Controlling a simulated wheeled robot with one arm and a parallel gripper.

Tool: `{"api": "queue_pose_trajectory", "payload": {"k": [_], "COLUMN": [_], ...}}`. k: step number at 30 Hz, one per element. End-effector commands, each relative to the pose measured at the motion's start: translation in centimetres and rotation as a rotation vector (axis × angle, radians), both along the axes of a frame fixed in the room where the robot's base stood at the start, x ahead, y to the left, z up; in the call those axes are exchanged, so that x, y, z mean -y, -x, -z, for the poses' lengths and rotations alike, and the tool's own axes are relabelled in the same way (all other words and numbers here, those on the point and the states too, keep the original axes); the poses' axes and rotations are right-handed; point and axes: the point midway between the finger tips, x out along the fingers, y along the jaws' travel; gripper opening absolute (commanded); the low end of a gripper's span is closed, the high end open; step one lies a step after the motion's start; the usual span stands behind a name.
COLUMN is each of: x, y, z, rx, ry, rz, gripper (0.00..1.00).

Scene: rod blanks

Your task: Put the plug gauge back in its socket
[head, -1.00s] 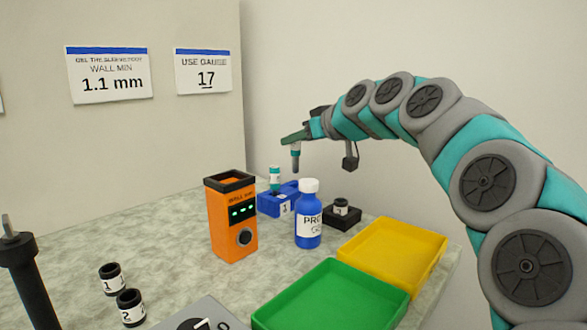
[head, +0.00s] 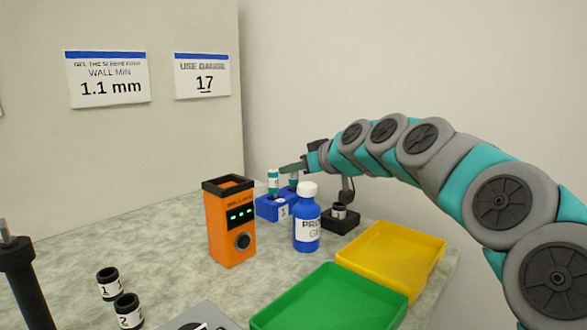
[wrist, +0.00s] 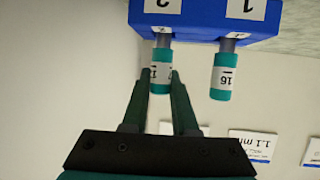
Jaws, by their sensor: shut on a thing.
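The plug gauge (wrist: 161,72) has a teal handle and a white label that seems to read 17. My gripper (wrist: 160,78) is shut on its handle. In the head view the gauge (head: 293,180) is upright at the back of the blue block (head: 270,208), partly hidden by the block's other gauge and the bottle. In the wrist view its grey pin meets the blue block (wrist: 205,18) at the side marked 2; how deep it sits I cannot tell. A second gauge (wrist: 221,78), marked 16, stands at side 1 and also shows in the head view (head: 273,181).
A blue bottle (head: 307,228) stands close in front of the block. A black holder with a sleeve (head: 339,212) is to its right. An orange box (head: 231,235), yellow tray (head: 391,257) and green tray (head: 328,300) stand nearer. A wall sign (head: 203,77) reads USE GAUGE 17.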

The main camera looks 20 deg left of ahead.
Motion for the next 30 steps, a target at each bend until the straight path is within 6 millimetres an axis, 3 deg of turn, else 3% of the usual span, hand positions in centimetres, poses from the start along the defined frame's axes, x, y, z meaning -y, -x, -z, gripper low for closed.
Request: {"api": "queue_pose_trajectory", "payload": {"k": [1,9,19,30], "x": [0.0,0.0,0.0,5.2], "y": [0.0,0.0,0.0,3.1], "z": [0.2,0.1,-0.5,-2.8], "rx": [0.000,0.000,0.000,0.004], "ry": [0.000,0.000,0.000,-0.003], "rz": [0.000,0.000,0.000,0.001], "gripper": [0.28,0.57,0.57,0.57]}}
